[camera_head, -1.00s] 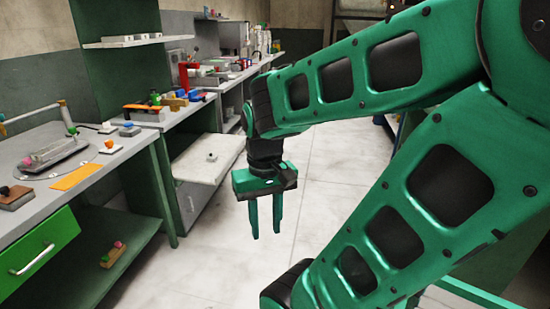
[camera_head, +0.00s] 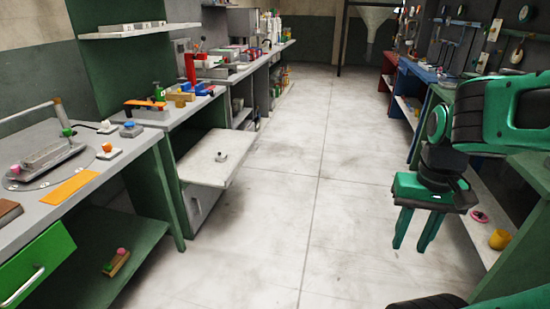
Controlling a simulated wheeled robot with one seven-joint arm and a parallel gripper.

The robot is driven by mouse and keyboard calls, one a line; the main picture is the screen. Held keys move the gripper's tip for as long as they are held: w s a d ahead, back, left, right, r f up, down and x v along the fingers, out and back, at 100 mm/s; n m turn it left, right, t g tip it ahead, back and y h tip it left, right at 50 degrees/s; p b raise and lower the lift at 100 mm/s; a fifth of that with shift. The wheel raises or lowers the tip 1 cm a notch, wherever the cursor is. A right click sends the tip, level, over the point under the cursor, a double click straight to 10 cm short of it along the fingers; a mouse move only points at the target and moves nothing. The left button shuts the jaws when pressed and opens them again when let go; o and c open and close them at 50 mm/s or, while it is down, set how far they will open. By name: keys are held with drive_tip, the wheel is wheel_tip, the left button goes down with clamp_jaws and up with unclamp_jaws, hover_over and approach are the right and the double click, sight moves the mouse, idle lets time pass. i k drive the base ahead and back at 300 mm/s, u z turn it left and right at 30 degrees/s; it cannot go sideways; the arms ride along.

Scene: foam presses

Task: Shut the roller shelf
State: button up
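The roller shelf (camera_head: 205,165) is a pale grey pull-out board under the second bench on the left. It sticks out into the aisle, with a small dark-knobbed object (camera_head: 221,157) on top. My gripper (camera_head: 413,246) hangs at the right side of the view, fingers down and apart, with nothing between them. It is well away from the shelf, across the aisle.
A green drawer (camera_head: 40,262) stands partly out of the near left bench. The tiled aisle floor (camera_head: 310,170) is clear.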

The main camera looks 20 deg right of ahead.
sight(198, 166)
drive_tip(key=z, duration=0.15)
drive_tip(key=i, duration=1)
drive_tip(key=u, duration=0.1)
drive_tip(key=k, duration=1)
drive_tip(key=u, duration=0.7)
drive_tip(key=i, duration=1.95)
drive_tip(key=z, duration=0.6)
